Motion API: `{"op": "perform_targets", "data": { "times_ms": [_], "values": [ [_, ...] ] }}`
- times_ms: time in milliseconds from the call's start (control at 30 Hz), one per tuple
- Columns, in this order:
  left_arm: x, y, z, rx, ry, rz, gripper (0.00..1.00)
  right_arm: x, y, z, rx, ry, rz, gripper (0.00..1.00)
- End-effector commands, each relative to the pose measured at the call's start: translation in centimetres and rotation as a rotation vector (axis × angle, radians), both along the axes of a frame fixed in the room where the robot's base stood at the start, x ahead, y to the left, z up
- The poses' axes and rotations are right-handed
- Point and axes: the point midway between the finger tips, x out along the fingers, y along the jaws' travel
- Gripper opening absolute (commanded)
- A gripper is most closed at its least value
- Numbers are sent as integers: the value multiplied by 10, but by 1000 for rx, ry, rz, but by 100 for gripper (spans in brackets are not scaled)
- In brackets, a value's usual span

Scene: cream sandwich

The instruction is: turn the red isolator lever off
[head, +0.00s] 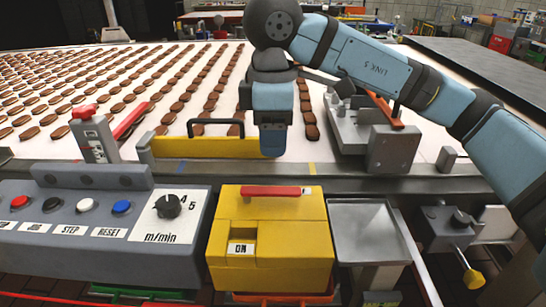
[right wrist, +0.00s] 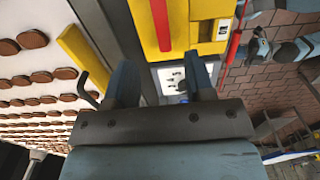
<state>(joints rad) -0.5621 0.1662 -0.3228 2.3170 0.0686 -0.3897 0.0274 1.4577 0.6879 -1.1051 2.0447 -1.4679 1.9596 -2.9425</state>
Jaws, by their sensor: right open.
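The red isolator lever (head: 277,191) lies flat across the top of the yellow box (head: 290,255). An "ON" label (head: 241,249) shows in a window on the box. In the right wrist view the red lever (right wrist: 160,24) stands upright in the picture, beyond the fingertips, on the yellow box (right wrist: 195,30). My right gripper (head: 272,152) points down behind the box, above the conveyor's near edge, apart from the lever. In the right wrist view my right gripper (right wrist: 163,75) is open with nothing between its fingers. My left gripper is not in view.
A yellow guard bar (head: 210,147) with a black handle runs beside my right gripper. The grey button panel (head: 90,225) with a speed dial stands left of the box, a metal tray (head: 370,219) right. Rows of biscuits cover the conveyor behind. Above the lever is free room.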

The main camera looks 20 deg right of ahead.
Motion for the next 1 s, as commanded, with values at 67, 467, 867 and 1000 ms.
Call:
{"op": "perform_targets", "data": {
  "times_ms": [67,467,867,1000],
  "values": [
    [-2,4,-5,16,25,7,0,0,1,17,2,-1,2,49],
    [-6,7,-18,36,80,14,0,0,0,40,0,1,1,49],
    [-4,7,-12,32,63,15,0,0,0,40,0,1,1,49],
    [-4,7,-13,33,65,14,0,0,0,40,0,1,1,49]
  ]
}}
